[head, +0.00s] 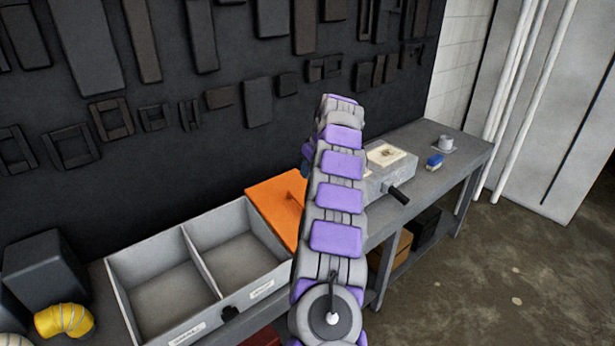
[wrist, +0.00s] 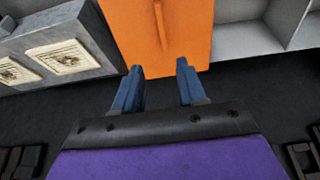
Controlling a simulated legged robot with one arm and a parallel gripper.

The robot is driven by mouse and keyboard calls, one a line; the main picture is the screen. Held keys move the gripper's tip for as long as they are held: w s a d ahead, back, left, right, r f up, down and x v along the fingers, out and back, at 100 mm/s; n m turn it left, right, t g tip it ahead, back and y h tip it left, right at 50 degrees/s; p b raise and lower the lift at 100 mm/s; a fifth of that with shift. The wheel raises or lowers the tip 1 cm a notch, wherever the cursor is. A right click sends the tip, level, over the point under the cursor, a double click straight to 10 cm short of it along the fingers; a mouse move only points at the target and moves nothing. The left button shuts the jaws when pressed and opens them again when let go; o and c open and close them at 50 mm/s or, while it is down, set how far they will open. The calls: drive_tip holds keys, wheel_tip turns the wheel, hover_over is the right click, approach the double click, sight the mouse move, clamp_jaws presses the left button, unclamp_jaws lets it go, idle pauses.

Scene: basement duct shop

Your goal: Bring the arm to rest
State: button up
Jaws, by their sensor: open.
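My arm rises through the middle of the head view, stretched out over the bench. Its far end hides most of my gripper there. In the wrist view my gripper (wrist: 160,82) shows two blue fingers set apart, with nothing between them. An orange panel (wrist: 165,30) lies beyond the fingertips in that view. The panel (head: 273,197) also shows in the head view, partly hidden behind my arm. I cannot tell how far the fingers are from it.
A grey two-compartment bin (head: 176,230) with labels stands left of the panel, both compartments empty. Right of my arm are a grey box (head: 372,186) with a black handle, a blue item (head: 434,161) and a metal cup (head: 446,143). A yellow duct elbow (head: 64,320) lies at lower left.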

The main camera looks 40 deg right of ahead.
drive_tip(key=shift+s+d+r, duration=0.1)
drive_tip(key=shift+d+r, duration=0.05)
drive_tip(key=shift+r, duration=0.1)
idle(0.4)
drive_tip(key=s+a+r+n+g+y+b, duration=0.1)
drive_tip(key=s+a+r, duration=0.15)
drive_tip(key=a, duration=1.05)
drive_tip(key=s+a+r+g+y+b, duration=0.15)
drive_tip(key=s+a, duration=0.25)
drive_tip(key=a, duration=0.9)
drive_tip(key=s+a+f+b, duration=0.1)
drive_tip(key=s+a+f, duration=0.1)
drive_tip(key=s+a, duration=0.8)
drive_tip(key=s+a+f+g+b, duration=0.1)
drive_tip(key=s+a+f, duration=0.1)
drive_tip(key=s, duration=0.7)
drive_tip(key=s+a+f+g+h+b, duration=0.1)
drive_tip(key=s+f, duration=0.4)
drive_tip(key=s, duration=0.5)
drive_tip(key=s+a+f+m+g+h+b, duration=0.1)
drive_tip(key=s+a+f, duration=0.1)
drive_tip(key=s, duration=0.8)
drive_tip(key=shift+s+a+f+g, duration=0.2)
drive_tip(key=shift+a+f+g, duration=0.15)
drive_tip(key=shift+f, duration=0.35)
drive_tip(key=shift+o, duration=0.4)
drive_tip(key=shift+h, duration=0.25)
